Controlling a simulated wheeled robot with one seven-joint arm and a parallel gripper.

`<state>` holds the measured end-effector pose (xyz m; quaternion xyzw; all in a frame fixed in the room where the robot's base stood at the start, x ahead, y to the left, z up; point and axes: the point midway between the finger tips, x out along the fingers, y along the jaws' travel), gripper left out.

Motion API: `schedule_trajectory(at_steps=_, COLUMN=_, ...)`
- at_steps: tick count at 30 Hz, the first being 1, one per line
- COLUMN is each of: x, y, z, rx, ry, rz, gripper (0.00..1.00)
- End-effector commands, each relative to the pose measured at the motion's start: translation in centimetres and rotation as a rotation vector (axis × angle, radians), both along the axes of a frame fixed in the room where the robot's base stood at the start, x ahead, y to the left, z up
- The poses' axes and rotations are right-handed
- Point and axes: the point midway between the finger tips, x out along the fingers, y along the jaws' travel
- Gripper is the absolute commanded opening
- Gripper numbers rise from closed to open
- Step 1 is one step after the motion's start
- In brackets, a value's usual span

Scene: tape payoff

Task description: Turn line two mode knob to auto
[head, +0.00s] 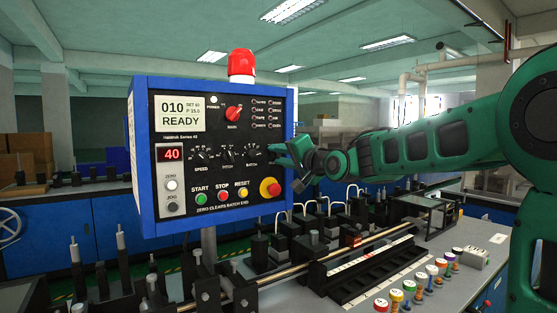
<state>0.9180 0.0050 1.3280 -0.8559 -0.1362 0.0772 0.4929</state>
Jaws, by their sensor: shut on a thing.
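A blue control box (142,160) with a black front panel stands at the left centre. A red main knob (233,113) sits near its top, and black dials for speed and other settings (201,154) form a row across its middle. No label for a line two mode knob can be read. My gripper (281,151) reaches in from the right to the panel's right edge, beside the end of the dial row. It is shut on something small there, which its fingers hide. I cannot tell which way that thing points.
The panel shows lit displays (181,109), green, red and yellow buttons (222,195) and a red stop button (270,188). A red beacon (241,65) tops the box. A bench (460,280) below carries rails, posts and several coloured spools (410,287).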

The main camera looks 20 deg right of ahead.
Motion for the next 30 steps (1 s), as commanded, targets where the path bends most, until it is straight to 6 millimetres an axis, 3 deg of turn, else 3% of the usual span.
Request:
schedule_trajectory(at_steps=1, x=0.0, y=0.2, z=-0.8, rx=-0.006, ry=0.015, rz=0.003, gripper=0.05)
schedule_trajectory(at_steps=14, x=0.0, y=0.1, z=-0.8, rx=-0.014, ry=0.013, rz=0.003, gripper=0.05)
schedule_trajectory(at_steps=15, x=0.0, y=0.1, z=-0.9, rx=-0.014, ry=0.013, rz=0.003, gripper=0.34)
schedule_trajectory(at_steps=17, x=0.0, y=0.1, z=-0.8, rx=-0.013, ry=0.012, rz=0.003, gripper=0.46)
schedule_trajectory(at_steps=26, x=-0.1, y=0.0, z=-0.3, rx=-0.013, ry=0.003, rz=0.000, gripper=0.46)
schedule_trajectory(at_steps=30, x=-1.1, y=-0.4, z=-0.2, rx=-0.013, ry=0.001, rz=0.000, gripper=0.46)
